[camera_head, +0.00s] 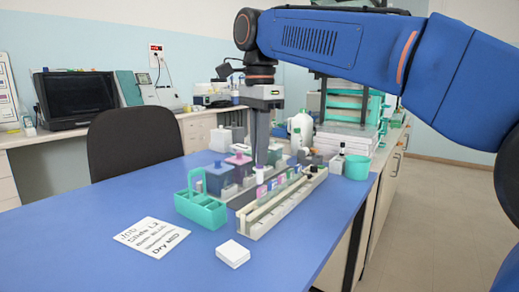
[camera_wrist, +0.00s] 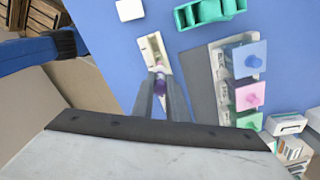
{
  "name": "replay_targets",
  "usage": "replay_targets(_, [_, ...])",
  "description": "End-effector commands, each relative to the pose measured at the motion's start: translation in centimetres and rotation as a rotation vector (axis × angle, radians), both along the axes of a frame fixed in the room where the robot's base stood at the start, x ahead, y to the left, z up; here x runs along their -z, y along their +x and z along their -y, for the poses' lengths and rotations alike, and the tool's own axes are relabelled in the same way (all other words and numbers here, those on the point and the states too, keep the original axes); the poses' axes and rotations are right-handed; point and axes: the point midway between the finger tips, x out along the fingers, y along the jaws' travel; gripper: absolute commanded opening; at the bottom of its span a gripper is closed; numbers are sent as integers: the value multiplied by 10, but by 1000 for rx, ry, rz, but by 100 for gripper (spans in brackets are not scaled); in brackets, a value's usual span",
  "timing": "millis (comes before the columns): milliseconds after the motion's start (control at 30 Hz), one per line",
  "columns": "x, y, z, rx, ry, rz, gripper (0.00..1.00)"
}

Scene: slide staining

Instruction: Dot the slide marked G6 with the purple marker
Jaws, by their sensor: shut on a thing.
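My gripper (camera_head: 261,164) points down over the slide rack and is shut on the purple marker. The marker shows as a small white and purple piece below the fingers (camera_head: 260,173), and as a purple end between the fingers in the wrist view (camera_wrist: 160,86). The long cream slide rack (camera_head: 262,226) lies on the blue table; its near part also shows in the wrist view (camera_wrist: 147,47). I cannot tell whether the marker touches a slide.
Left of the rack stand a blue jar (camera_head: 218,176), a pink jar (camera_head: 238,160) and a teal carrier (camera_head: 200,211). A note card (camera_head: 152,237) and a white block (camera_head: 233,254) lie in front. A teal cup (camera_head: 357,167) and a small bottle stand behind right.

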Motion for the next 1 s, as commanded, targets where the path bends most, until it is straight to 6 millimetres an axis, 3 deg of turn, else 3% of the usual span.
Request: replay_targets(1000, [7, 0, 0, 0, 0, 0, 0])
